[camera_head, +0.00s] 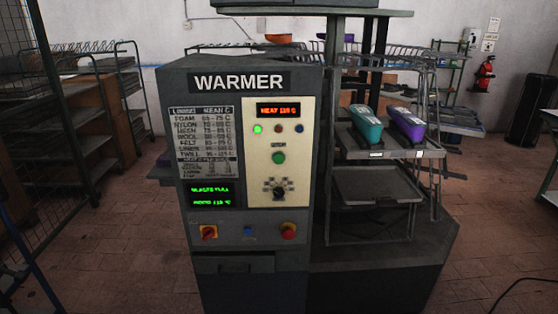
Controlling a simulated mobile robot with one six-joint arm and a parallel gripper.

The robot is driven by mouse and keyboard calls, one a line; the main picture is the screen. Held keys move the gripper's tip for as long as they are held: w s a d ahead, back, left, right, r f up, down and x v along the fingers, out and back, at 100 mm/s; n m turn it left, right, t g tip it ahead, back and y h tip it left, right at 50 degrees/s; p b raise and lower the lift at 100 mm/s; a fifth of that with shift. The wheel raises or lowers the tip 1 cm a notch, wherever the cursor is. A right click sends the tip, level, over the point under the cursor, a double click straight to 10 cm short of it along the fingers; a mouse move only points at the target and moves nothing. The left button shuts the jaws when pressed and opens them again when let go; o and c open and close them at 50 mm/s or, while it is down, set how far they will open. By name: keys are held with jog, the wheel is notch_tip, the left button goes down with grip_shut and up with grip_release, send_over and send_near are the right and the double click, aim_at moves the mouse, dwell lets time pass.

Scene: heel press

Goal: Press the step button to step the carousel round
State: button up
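The grey warmer cabinet (262,80) stands in the middle of the view, facing me. On its cream panel (304,160) is a round green button (278,158) under a small dark label that looks like "STEP". A black rotary knob (279,189) sits below it. The carousel's shelf (410,151) is to the right of the cabinet and holds a teal piece (364,123) and a purple piece (406,122) side by side. My gripper is not in view.
An empty tray (375,187) is under the shelf. Wire racks (100,120) stand left. The brick floor in front looks clear.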

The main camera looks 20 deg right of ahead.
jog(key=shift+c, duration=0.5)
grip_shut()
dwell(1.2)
